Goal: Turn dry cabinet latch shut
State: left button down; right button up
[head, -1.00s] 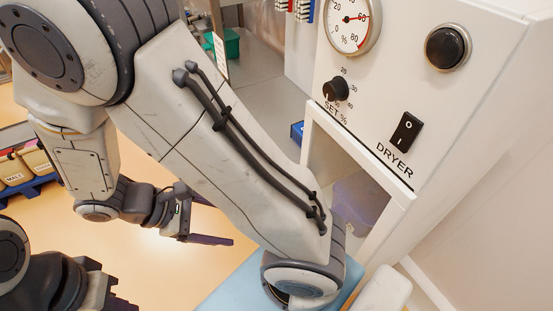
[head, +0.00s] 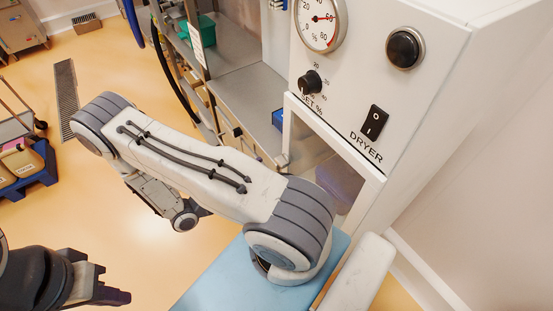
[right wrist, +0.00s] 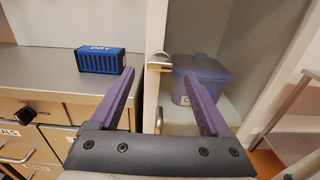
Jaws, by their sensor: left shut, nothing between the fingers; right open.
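The dry cabinet (head: 440,95) stands at the right of the head view, with a white-framed front below its dial panel. In the right wrist view a metal latch (right wrist: 160,62) sits on the white upright frame (right wrist: 153,85), lying roughly crosswise. My right gripper (right wrist: 164,78) is open and empty, its purple fingers on either side of the latch in the picture. I cannot tell whether they touch it. My left gripper (head: 115,296) is shut and empty at the lower left of the head view, away from the cabinet.
A blue DRY box (right wrist: 102,60) stands on the steel counter (right wrist: 40,70) left of the cabinet. A lidded purple bin (right wrist: 205,80) is inside the cabinet. Drawers with handles (right wrist: 18,150) lie below the counter. The floor (head: 110,215) at left is mostly clear.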

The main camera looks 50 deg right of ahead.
aim_at(278, 163)
jog(key=p+x, duration=0.1)
jog(key=x, duration=0.3)
jog(key=shift+d+r, duration=0.1)
jog(key=shift+d, duration=0.05)
jog(key=shift+s+d+p, duration=0.2)
jog(key=shift+d+p, duration=0.15)
jog(key=shift+d, duration=0.2)
grip_shut()
